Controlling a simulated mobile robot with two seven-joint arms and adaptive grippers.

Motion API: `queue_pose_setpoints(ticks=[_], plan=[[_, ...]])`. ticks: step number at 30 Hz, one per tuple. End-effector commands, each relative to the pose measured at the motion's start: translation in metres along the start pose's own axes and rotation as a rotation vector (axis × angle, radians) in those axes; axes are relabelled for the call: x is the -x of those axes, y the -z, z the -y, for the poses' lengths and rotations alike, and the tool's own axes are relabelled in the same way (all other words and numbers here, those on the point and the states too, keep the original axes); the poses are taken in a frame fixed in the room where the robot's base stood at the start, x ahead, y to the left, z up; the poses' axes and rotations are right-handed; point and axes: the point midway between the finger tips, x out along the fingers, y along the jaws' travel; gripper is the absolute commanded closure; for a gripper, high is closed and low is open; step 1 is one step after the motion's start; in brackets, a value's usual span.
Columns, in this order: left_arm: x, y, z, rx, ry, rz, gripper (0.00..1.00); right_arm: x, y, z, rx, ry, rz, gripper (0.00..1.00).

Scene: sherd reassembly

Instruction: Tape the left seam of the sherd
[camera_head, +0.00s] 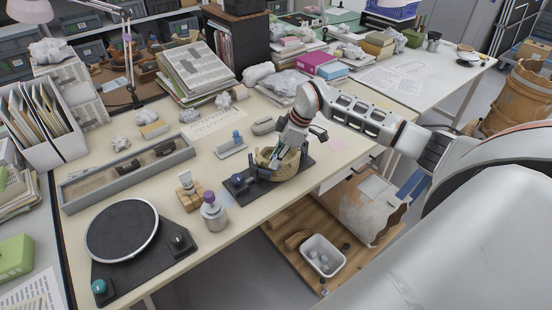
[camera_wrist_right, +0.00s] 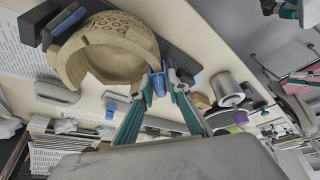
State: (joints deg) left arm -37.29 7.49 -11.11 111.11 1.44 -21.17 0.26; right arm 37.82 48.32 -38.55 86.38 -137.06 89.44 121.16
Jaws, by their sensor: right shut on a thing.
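The sherd, a curved tan bowl-like piece with ring marks, stands on a dark base (camera_head: 302,168) on the table. The sherd (camera_head: 284,164) is partly covered by my right arm in the head view. In the right wrist view the sherd (camera_wrist_right: 108,55) shows its broken edge and open hollow. My right gripper (camera_head: 279,158) is beside the sherd. In the wrist view its teal fingers (camera_wrist_right: 160,88) are close together at the sherd's right edge, shut on a small blue piece (camera_wrist_right: 158,82). Whether that piece touches the sherd is unclear. My left gripper is not in view.
A grey pad with a blue item (camera_head: 236,138) lies behind the base. A jar with a purple top (camera_head: 213,212) and a wooden block (camera_head: 188,188) stand to its left. A turntable (camera_head: 122,230) and a long grey tray (camera_head: 125,175) lie further left. Papers are stacked behind.

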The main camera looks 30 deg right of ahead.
Motion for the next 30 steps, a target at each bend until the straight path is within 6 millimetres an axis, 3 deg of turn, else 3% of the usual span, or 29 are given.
queue_pose_setpoints(ticks=[29,30], plan=[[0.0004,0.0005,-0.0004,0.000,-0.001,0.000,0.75,-0.0050,-0.0021,0.0002,0.000,0.001,0.000,0.91],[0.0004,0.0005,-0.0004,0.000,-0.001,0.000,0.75,-0.0050,-0.0021,0.0002,0.000,0.001,0.000,0.81]])
